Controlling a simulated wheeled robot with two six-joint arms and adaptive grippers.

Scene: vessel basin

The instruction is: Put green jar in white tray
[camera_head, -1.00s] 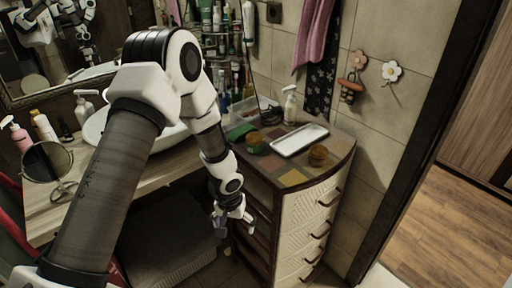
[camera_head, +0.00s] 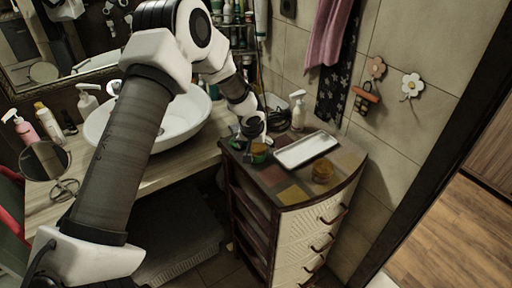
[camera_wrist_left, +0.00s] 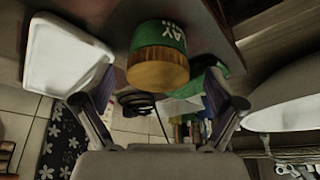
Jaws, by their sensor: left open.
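The green jar (camera_head: 259,153) stands on the cabinet top, partly hidden by my left gripper (camera_head: 252,144). In the left wrist view, the jar (camera_wrist_left: 157,55) shows a green label with white letters and an amber part, centred ahead of the gripper (camera_wrist_left: 160,84). The fingers are open, one to each side of the jar in that view; contact cannot be seen. The white tray (camera_head: 305,150) lies flat and empty just right of the jar, and it also shows at the left of the wrist view (camera_wrist_left: 62,58). My right gripper is not in view.
A white pump bottle (camera_head: 298,111) stands behind the tray. The sink (camera_head: 178,122) is to the left, and the tiled wall rises behind. The cabinet's front top area is clear.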

